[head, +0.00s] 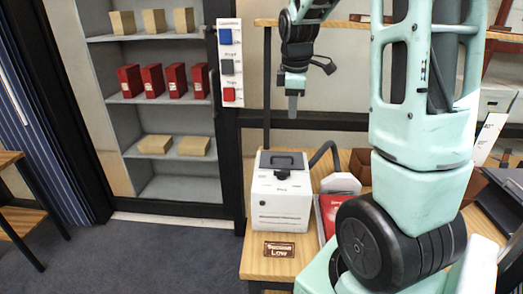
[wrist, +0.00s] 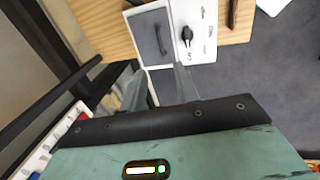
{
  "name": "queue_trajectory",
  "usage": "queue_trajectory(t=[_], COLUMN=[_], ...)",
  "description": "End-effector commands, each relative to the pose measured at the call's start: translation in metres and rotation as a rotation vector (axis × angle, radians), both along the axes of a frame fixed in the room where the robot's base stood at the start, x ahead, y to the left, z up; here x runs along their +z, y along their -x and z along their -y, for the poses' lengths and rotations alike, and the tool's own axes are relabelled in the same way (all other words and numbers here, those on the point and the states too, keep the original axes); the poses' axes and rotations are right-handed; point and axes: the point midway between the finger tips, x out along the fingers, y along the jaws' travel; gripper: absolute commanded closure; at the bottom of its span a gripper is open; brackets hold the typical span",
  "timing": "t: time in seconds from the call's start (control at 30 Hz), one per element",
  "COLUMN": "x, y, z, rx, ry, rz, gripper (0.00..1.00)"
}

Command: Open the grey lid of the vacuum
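The vacuum (head: 281,206) is a white box standing upright on a wooden table. Its grey lid (head: 282,161) lies flat and closed on top, and a black hose rises behind it at the right. My gripper (head: 292,112) hangs in the air above the vacuum, apart from it, fingers pointing down. In the wrist view, the grey lid (wrist: 153,38) sits in a white frame beyond my fingers, with a black knob (wrist: 187,35) on the white body beside it. My gripper (wrist: 158,72) shows two separated fingers with nothing between them, so it is open.
A brown "Suction Low" plaque (head: 279,249) lies on the table (head: 254,262) before the vacuum. A red-and-white item (head: 331,214) is at its right. A wall panel with blue, grey and red buttons (head: 229,62) hangs at the left. Shelves (head: 160,115) hold red and tan boxes.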

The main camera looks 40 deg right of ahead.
Motion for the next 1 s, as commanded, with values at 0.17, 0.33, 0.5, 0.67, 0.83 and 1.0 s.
queue_trajectory(t=[0.17,0.33,0.5,0.67,0.83,1.0], x=[-0.011,-0.041,-0.076,-0.109,-0.139,-0.16], y=[0.001,-0.003,-0.008,-0.012,-0.016,-0.019], z=[0.008,0.011,0.016,0.021,0.025,0.028], rx=[0.001,0.001,0.001,0.002,0.0,0.002], ry=[0.003,0.0,0.0,0.0,0.0,0.001], rz=[-0.006,-0.007,-0.007,-0.006,-0.004,-0.002], gripper=[0.69,0.69,0.69,0.69,0.69,0.69])
